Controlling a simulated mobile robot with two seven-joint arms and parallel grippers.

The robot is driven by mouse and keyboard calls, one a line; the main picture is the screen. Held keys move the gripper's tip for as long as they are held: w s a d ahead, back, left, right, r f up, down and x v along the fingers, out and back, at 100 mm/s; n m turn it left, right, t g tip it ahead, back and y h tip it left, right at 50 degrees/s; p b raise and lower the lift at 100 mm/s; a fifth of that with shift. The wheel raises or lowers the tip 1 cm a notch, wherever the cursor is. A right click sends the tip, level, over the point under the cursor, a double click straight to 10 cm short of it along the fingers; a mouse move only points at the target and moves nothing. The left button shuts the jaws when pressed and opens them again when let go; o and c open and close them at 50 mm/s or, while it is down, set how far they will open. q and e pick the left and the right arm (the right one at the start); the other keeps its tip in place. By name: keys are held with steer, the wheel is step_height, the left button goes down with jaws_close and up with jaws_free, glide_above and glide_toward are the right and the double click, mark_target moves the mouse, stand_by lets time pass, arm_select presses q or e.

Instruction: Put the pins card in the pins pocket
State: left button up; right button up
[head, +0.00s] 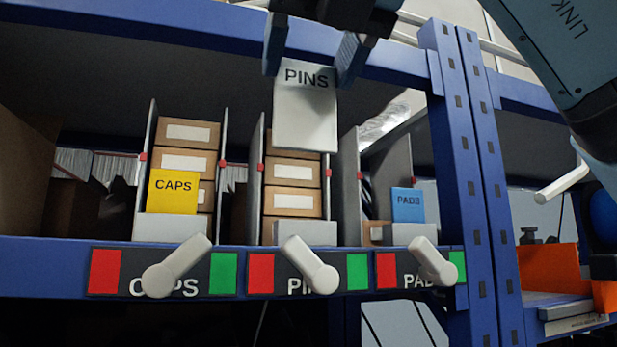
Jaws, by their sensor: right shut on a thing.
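The white pins card (305,118), marked PINS, hangs upright from my right gripper (311,58), which is shut on its upper part. The card is in front of the upper part of the middle lane, over stacked brown boxes (292,173). The pins pocket (305,233) is the pale holder at the front of that lane, below the card and apart from it. No card shows in it. The pins label (296,285) below is partly hidden by a white lever. My left gripper is not in view.
A yellow caps card (173,192) stands in the left pocket (170,228), a blue pads card (408,205) in the right pocket (408,234). Grey dividers (255,180) flank the lanes. White levers (310,266) stick out in front. A blue post (470,170) stands right.

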steer(key=w+p, duration=0.4)
steer(key=w, duration=1.1)
step_height(320, 180, down, 6)
steer(key=shift+s+a+r+p, duration=0.1)
steer(key=shift+s+p, duration=0.05)
steer(key=shift+p, duration=0.75)
steer(key=shift+w+f+p, duration=0.2)
steer(key=shift+f+p, duration=0.1)
steer(key=shift+p, duration=0.05)
steer(key=shift+w+f, duration=0.15)
steer(key=shift+f, duration=0.2)
